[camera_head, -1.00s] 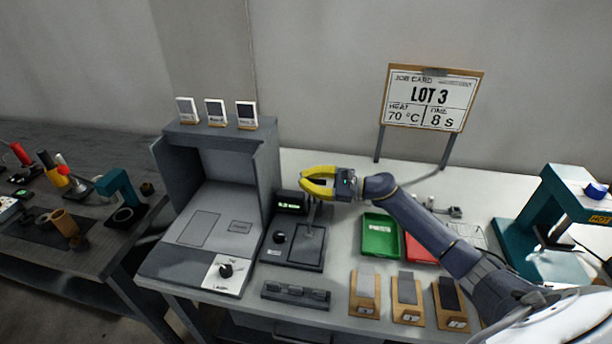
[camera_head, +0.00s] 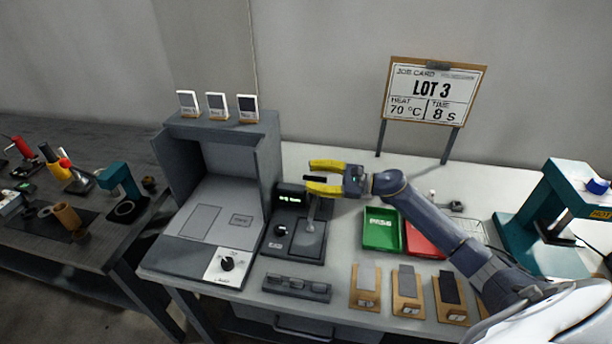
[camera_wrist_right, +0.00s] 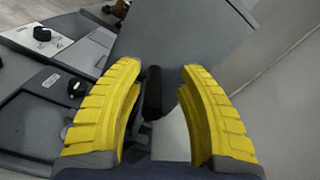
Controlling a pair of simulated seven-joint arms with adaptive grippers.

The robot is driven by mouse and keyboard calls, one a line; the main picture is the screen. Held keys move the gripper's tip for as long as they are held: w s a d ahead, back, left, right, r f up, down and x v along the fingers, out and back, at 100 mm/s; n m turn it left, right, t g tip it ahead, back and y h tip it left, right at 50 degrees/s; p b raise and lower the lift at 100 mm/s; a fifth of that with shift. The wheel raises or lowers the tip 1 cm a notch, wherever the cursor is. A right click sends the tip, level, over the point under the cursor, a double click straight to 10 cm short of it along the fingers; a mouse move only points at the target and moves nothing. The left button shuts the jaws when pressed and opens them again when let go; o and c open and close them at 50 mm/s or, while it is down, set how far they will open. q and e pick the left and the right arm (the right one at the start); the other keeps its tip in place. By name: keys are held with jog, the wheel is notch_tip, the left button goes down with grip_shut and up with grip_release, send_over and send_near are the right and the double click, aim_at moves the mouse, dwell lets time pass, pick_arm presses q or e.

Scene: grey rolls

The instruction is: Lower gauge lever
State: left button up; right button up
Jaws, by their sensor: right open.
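My right gripper (camera_head: 311,178) is open around the handle, with gaps visible on both sides in the wrist view. The display digits are too small to read. My left gripper is in neither view.
A grey open-fronted cabinet (camera_head: 263,160) stands close left of the gauge. Wooden sample stands (camera_head: 408,294) and a slotted dark block (camera_head: 296,288) line the front edge.

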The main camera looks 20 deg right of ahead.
jog(key=v, duration=0.9)
jog(key=shift+s+d, duration=0.25)
jog(key=shift+d, duration=0.05)
jog(key=shift+a, duration=0.1)
